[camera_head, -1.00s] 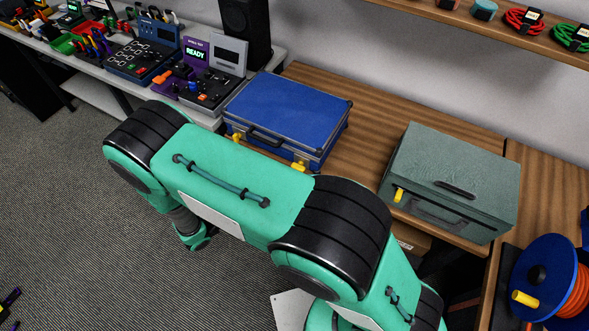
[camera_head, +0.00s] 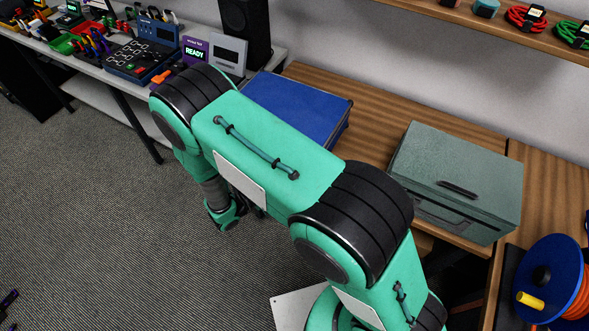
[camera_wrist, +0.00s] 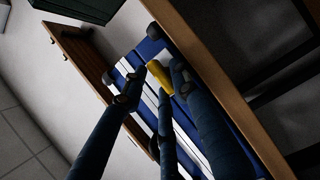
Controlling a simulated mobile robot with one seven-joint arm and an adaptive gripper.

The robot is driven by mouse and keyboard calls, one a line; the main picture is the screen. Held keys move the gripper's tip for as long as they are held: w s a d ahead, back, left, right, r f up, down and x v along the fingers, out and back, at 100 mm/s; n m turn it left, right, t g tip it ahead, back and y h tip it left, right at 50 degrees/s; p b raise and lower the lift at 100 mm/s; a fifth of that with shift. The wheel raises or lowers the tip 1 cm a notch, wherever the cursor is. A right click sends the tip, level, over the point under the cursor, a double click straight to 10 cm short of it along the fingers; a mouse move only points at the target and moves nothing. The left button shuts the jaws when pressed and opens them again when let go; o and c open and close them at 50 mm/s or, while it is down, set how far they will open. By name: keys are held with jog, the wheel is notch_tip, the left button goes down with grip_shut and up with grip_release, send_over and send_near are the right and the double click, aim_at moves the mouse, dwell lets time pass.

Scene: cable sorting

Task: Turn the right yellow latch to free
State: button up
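The blue case (camera_head: 302,104) lies on the wooden bench in the head view. My arm covers its front and both its yellow latches there. In the wrist view, a yellow latch (camera_wrist: 160,76) stands out from the front of the blue case, near the end closer to a dark green box. My gripper (camera_wrist: 153,88) is open, with its dark fingers on either side of this latch. A gap shows between the left finger and the latch; contact on the right is unclear. No second latch shows in the wrist view. My gripper cannot be made out clearly in the head view.
A grey-green case (camera_head: 455,180) stands to the right on the bench (camera_head: 365,140). A blue reel (camera_head: 545,280) with orange cable is at the lower right. A purple device (camera_head: 195,52) reading READY is at the left. The bench edge (camera_wrist: 215,80) runs beside my fingers.

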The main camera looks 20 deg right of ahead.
grip_shut()
jog(key=shift+n, duration=0.4)
jog(key=n+t+p, duration=0.1)
jog(key=n+t, duration=0.2)
jog(key=n, duration=0.4)
jog(key=n+t+p, duration=0.2)
jog(key=n+t, duration=0.1)
jog(key=n, duration=0.4)
jog(key=f+n+t+p, duration=0.1)
jog(key=n+t, duration=0.2)
jog(key=n, duration=0.4)
jog(key=shift+d+f+n+y+p, duration=0.1)
jog(key=shift+n+y+p, duration=0.2)
jog(key=shift+n+y, duration=0.1)
